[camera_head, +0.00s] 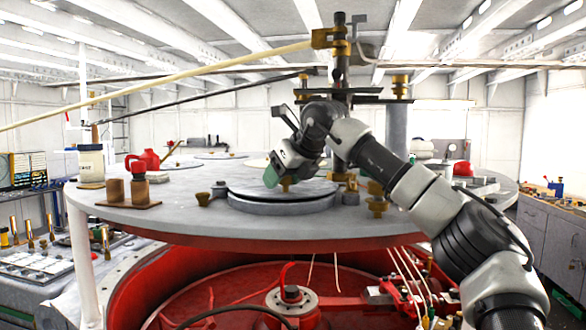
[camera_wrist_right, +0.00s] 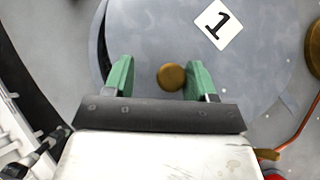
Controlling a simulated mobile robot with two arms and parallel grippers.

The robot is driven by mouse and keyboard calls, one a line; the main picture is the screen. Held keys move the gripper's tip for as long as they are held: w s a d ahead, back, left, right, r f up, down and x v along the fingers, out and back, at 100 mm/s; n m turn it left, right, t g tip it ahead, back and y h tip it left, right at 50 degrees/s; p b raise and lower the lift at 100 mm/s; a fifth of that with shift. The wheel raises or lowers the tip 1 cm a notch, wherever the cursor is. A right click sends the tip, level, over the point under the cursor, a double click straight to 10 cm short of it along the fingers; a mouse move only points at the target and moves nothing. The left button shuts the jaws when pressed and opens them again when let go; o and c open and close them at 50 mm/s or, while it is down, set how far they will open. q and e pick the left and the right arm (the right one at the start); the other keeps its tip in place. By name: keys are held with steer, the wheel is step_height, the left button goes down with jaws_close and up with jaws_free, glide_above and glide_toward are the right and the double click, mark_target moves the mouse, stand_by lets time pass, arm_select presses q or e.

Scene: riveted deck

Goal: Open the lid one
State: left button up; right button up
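The lid (camera_head: 245,190) is a round grey disc seated flat on the large grey round top. In the right wrist view the lid (camera_wrist_right: 260,60) carries a white label with the number 1 (camera_wrist_right: 217,24). A small brass knob (camera_wrist_right: 172,77) stands near its edge; the knob also shows in the head view (camera_head: 286,183). My right gripper (camera_head: 277,178) is over the lid at the knob. In the right wrist view its green fingers (camera_wrist_right: 155,78) are open on either side of the knob, with gaps on both sides. My left gripper is in neither view.
Brass clamps (camera_head: 376,203) stand around the lid on the round top (camera_head: 170,205). A vertical post (camera_head: 340,90) with brass fittings rises behind the lid.

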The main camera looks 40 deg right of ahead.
mark_target(265, 193)
steer(key=a+b, duration=0.1)
steer(key=s+a+m+h+b, duration=0.1)
steer(key=a, duration=0.1)
steer(key=shift+s+a+f+m, duration=0.15)
steer(key=shift+a+m, duration=0.05)
steer(key=shift+m, duration=0.1)
steer(key=shift+h, duration=0.3)
steer(key=b+v, duration=0.1)
steer(key=v, duration=0.4)
steer(key=shift+a, duration=0.2)
arm_select(q)
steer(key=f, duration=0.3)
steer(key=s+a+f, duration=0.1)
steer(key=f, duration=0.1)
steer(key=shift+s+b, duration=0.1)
steer(key=shift+b, duration=0.3)
arm_select(e)
steer(key=v, duration=0.6)
steer(key=shift+d, duration=0.1)
